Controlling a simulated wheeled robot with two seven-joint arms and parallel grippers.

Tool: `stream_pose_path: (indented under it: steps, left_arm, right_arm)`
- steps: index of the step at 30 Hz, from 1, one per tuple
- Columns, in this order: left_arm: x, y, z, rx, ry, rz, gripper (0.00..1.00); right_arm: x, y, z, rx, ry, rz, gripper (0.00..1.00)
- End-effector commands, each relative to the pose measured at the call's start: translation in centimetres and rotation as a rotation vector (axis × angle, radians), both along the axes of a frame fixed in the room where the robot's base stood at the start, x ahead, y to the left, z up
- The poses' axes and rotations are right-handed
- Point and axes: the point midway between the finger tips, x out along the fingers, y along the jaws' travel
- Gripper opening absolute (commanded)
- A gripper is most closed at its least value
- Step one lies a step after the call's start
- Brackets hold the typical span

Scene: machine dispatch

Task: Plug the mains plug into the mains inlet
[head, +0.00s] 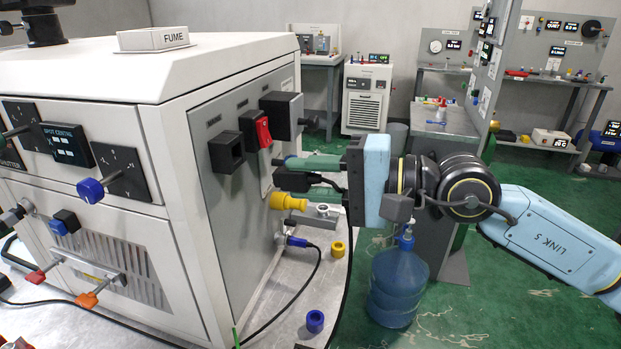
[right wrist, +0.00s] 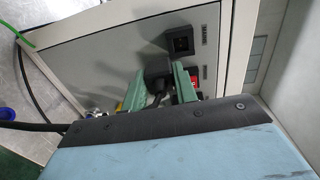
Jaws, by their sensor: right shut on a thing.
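The mains inlet (head: 227,152) is a black square socket on the grey side panel of the white machine. It also shows in the right wrist view (right wrist: 180,41), beside a "MAINS" label. My right gripper (head: 287,174) has green fingers and is shut on the black mains plug (head: 294,181). In the right wrist view the plug (right wrist: 157,86) sits between the two fingers, with its black cable trailing back. The plug is apart from the inlet, to its right and lower in the head view. The plug's front end is partly hidden. My left gripper is not in view.
A red switch (head: 263,131) and a black box (head: 283,112) stick out right of the inlet. A yellow fitting (head: 287,201) and a blue cable connector (head: 296,241) lie below.

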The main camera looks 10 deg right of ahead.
Motion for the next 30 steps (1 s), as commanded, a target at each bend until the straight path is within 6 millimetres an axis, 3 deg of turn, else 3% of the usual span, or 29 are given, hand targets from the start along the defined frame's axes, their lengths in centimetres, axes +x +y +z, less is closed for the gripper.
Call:
stream_pose_path:
  steps: [6, 16, 22, 30]
  left_arm:
    - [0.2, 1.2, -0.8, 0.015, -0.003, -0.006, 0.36]
    - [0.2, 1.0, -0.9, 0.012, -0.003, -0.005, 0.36]
    - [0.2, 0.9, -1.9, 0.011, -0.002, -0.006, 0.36]
    - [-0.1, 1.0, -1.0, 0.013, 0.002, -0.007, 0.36]
  right_arm:
    - [-0.4, -0.1, 2.5, 0.103, -0.046, -0.009, 0.0]
    - [-0.5, -0.1, 2.6, 0.103, -0.046, -0.009, 0.0]
    - [-0.7, -0.1, 2.4, 0.104, -0.046, -0.008, 0.0]
    - [0.4, 2.4, 2.7, 0.105, -0.043, -0.007, 0.0]
